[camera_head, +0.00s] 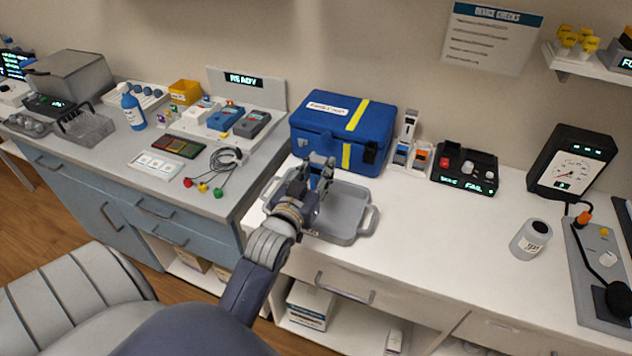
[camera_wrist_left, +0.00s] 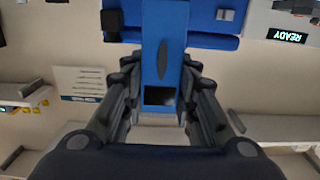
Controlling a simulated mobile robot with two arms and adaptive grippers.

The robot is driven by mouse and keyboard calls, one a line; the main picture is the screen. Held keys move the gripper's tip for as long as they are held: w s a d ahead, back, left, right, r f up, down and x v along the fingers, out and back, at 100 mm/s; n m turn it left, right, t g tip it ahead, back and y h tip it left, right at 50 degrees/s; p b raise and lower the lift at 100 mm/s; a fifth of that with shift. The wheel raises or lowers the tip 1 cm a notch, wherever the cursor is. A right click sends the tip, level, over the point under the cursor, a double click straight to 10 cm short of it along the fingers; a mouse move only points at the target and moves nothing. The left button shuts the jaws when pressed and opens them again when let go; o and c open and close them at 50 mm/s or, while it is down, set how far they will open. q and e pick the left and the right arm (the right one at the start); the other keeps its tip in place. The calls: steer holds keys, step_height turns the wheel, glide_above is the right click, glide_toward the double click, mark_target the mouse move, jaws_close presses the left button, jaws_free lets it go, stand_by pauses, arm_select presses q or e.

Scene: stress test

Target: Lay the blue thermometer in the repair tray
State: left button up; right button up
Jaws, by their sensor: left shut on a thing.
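My left gripper (camera_head: 320,172) is over the grey repair tray (camera_head: 350,222) on the white counter, reaching in from its left side. It is shut on the blue thermometer, which shows between the fingers in the left wrist view (camera_wrist_left: 164,40). In the head view the thermometer is mostly hidden by the gripper. The tray has side handles, and its visible floor looks empty; the gripper hides its left back part. I cannot tell whether the thermometer touches the tray. My right gripper is not in view.
A blue case (camera_head: 325,133) with a yellow strap stands right behind the tray. A device holder (camera_head: 408,152) and a dark button box (camera_head: 464,170) stand to its right. The counter between tray and jar is clear.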

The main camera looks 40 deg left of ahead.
mark_target(316, 183)
arm_select(q)
step_height(316, 183, down, 3)
steer(key=shift+s+a+f, duration=0.1)
steer(key=shift+f, duration=0.5)
steer(key=o, duration=1)
steer(key=shift+f, duration=0.15)
steer(key=shift+o, duration=0.2)
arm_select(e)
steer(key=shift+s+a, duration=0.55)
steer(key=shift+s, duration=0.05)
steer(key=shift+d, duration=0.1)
arm_select(q)
steer(key=shift+r, duration=0.25)
steer(key=b+v, duration=0.2)
steer(key=v, duration=1)
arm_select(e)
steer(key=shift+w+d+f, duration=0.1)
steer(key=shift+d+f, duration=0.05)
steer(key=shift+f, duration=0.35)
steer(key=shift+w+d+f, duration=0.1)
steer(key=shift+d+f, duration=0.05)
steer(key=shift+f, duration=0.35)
